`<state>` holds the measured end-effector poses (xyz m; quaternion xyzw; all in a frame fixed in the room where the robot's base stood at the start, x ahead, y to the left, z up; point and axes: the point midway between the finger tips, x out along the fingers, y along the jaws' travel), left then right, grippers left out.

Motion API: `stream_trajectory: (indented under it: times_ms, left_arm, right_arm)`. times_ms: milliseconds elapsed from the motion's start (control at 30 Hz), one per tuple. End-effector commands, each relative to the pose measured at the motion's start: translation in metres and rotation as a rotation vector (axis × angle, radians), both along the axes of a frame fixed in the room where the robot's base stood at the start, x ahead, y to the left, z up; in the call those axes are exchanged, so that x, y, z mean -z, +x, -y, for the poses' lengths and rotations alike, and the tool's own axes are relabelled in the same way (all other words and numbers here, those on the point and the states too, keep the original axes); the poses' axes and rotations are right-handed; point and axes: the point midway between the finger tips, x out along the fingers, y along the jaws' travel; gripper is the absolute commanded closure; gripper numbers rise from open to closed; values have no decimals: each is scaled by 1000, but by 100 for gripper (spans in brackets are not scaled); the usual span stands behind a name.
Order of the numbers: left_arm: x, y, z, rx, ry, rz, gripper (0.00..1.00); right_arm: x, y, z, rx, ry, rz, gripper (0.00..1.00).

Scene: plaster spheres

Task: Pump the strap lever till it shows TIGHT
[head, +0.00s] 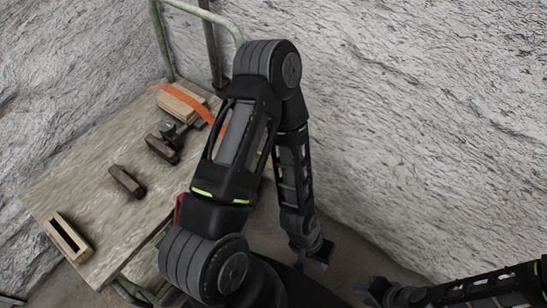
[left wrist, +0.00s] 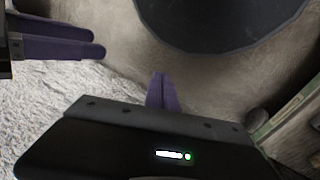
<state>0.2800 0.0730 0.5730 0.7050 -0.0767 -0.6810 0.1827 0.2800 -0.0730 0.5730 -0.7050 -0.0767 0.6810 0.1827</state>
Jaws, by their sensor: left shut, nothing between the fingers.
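An orange strap (head: 190,100) runs across a pale wooden block (head: 176,107) at the far end of a cart's deck. A dark metal piece (head: 180,131) beside the block may be the strap's ratchet and lever; my left arm hides part of this area. I cannot read any TIGHT marking. My left gripper (head: 318,258) is shut and empty, low to the right of the cart and well away from the strap. Its closed purple fingers show in the left wrist view (left wrist: 162,92).
The wooden deck (head: 85,165) carries two dark brown blocks (head: 162,149) (head: 127,182) and a pale wooden frame (head: 67,238). The cart's green handle (head: 158,40) stands at the back. A rough pale wall (head: 420,120) fills the right side.

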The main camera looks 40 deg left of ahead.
Motion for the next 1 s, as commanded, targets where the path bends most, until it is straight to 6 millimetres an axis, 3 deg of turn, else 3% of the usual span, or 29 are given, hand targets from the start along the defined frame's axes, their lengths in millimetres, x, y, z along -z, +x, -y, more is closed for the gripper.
stream_trajectory:
  times_ms: [267,467,567,767,900,1000]
  left_arm:
    - [2,1,0,2,0,3,100]
    - [4,25,-9,-7,20,57,100]
    - [4,53,-19,-18,38,111,100]
    - [-5,132,-56,32,98,241,100]
    - [-24,188,-95,176,177,314,100]
    - [-45,218,-130,315,250,337,100]
  right_arm:
    - [2,0,0,0,0,0,64]
    - [12,0,0,0,0,0,64]
    - [17,0,0,0,0,0,64]
    - [33,0,0,0,0,0,64]
    - [44,0,0,0,-1,0,64]
    - [51,0,0,-1,-1,0,64]
